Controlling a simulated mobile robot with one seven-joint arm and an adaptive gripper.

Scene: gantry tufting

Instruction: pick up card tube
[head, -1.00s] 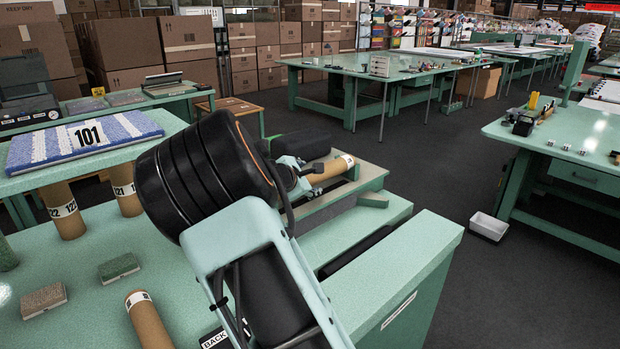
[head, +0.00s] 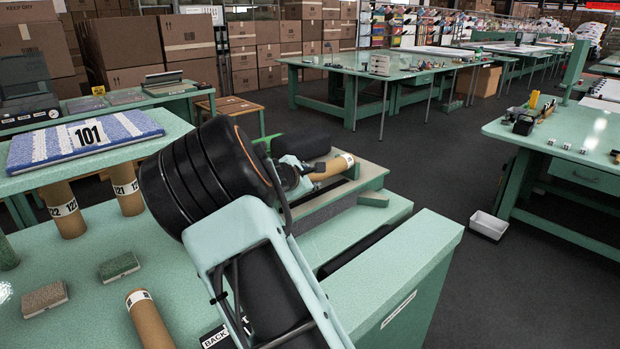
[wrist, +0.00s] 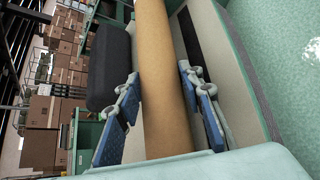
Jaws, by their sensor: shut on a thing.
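A brown card tube (wrist: 165,85) runs lengthwise between the two blue-padded fingers of my gripper (wrist: 163,108) in the wrist view. The gripper is shut on it, one finger on each side. In the head view the tube's far end (head: 330,168), with a white label band, shows beyond my wrist, over the green stand (head: 372,180). My arm hides the rest of the tube and most of the gripper there. I cannot tell whether the tube still touches the stand.
A black roller-like shape (wrist: 108,68) lies beside the tube. Two small blocks lie at left. A white bin (head: 488,225) is on the floor.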

